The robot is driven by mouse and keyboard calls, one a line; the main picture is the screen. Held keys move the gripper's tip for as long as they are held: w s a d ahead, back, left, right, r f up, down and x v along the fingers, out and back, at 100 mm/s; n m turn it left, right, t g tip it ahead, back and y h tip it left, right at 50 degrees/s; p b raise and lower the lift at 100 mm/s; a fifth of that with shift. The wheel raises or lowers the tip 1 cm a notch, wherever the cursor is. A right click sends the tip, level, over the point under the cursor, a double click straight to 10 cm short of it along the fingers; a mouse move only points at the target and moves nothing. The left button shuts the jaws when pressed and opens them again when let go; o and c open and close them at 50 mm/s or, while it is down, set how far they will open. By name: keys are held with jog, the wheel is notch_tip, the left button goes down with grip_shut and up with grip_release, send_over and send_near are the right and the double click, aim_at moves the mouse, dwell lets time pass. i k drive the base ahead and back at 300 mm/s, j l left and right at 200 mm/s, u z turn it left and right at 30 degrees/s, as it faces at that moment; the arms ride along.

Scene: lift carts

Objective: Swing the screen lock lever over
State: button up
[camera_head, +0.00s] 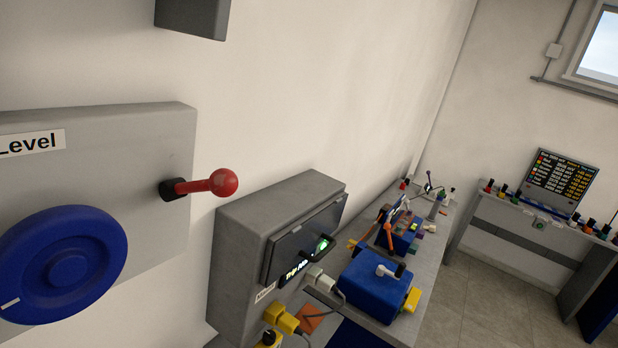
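My gripper is not in view. I cannot tell which lever is the screen lock lever; no such label is readable. A red ball-knob lever (211,183) sticks out to the right from the grey panel (150,125) marked "Level" at the left. A screen with coloured text (560,182) stands on the far console at the right.
A blue handwheel (62,262) is on the left panel. A grey wall box (275,225) with a dark flap and yellow plug (282,319) stands beside the bench (437,245). A dark grey block (193,15) juts out at the top. Bare floor (490,295) lies between bench and console.

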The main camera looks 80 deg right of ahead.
aim_at(223, 183)
jog(key=k+l+z, duration=0.1)
jog(key=z, duration=1.05)
jog(key=i+l, duration=0.15)
jog(key=l, duration=0.15)
jog(key=i+l, duration=0.15)
jog(key=l, duration=0.2)
jog(key=i+l, duration=0.1)
jog(key=l, duration=0.2)
jog(key=i+l, duration=0.15)
jog(key=l, duration=0.2)
jog(key=i+l, duration=0.15)
jog(key=l, duration=0.15)
